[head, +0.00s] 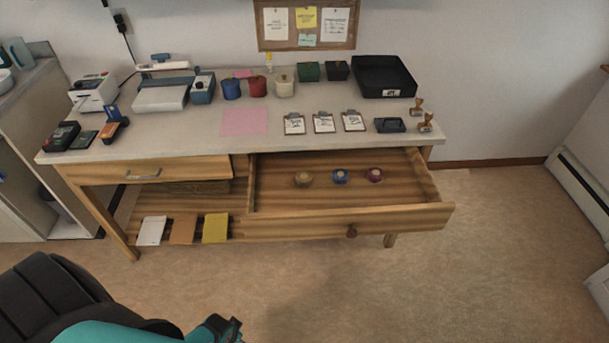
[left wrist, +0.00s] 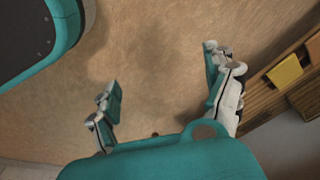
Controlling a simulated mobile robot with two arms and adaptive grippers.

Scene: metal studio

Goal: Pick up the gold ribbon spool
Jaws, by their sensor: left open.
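The gold ribbon spool (head: 303,179) lies in the open right drawer (head: 400,219) of the workbench, leftmost in a row with a blue spool (head: 340,176) and a dark red spool (head: 375,175). My left gripper (head: 228,328) shows at the bottom of the head view, in front of the bench and well away from the drawer. In the left wrist view the fingers of my left gripper (left wrist: 164,78) are spread apart over bare floor, with nothing between them. The spools are not in the left wrist view. My right gripper is in neither view.
The benchtop (head: 270,140) holds clipboards, stamps, colored pots and a black tray (head: 384,77). The left drawer (head: 145,170) is shut. A lower shelf holds a yellow pad (head: 215,228), also in the left wrist view (left wrist: 285,72). The floor (head: 330,280) before the bench is clear.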

